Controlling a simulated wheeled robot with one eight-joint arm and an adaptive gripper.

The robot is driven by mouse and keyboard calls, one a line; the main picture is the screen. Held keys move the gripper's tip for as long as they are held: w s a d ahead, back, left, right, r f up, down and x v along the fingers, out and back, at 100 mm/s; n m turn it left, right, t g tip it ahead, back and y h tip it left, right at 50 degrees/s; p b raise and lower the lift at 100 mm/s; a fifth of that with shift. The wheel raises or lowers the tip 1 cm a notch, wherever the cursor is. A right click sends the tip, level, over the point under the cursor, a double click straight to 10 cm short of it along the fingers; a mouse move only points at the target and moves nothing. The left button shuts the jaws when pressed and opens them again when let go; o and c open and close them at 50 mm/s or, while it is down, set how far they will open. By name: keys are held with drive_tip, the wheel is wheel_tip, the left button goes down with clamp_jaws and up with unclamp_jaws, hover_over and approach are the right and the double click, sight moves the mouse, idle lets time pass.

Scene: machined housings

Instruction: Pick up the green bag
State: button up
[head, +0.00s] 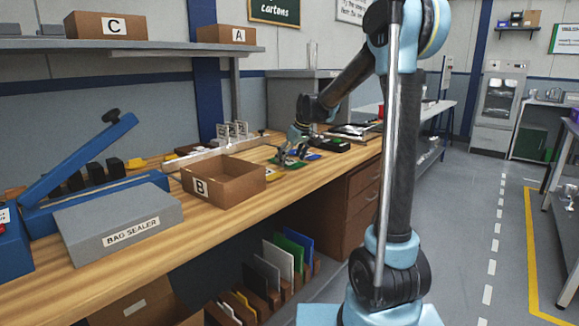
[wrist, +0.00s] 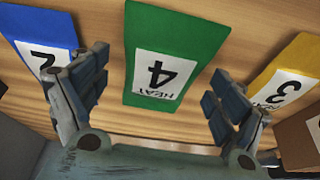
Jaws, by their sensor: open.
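The green bag (wrist: 176,32) lies flat on the wooden bench top. It bears a white label with a 4 and the word HEAT, upside down in the wrist view. My gripper (wrist: 160,95) is open, with its two fingers apart, one to either side of the bag in the picture. Nothing is between the fingertips. In the head view my gripper (head: 292,155) is low over the bench, beyond the carton marked B, and a bit of the green bag (head: 294,164) shows beneath it.
A blue bag (wrist: 45,22) marked 2 and a yellow bag (wrist: 297,55) marked 3 flank the green one. An open carton B (head: 238,184) stands nearby on the bench. A grey bag sealer (head: 118,222) with a blue lever is at the left.

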drive_tip(key=shift+c, duration=0.3)
drive_tip(key=c, duration=1.1)
drive_tip(key=shift+r, duration=0.15)
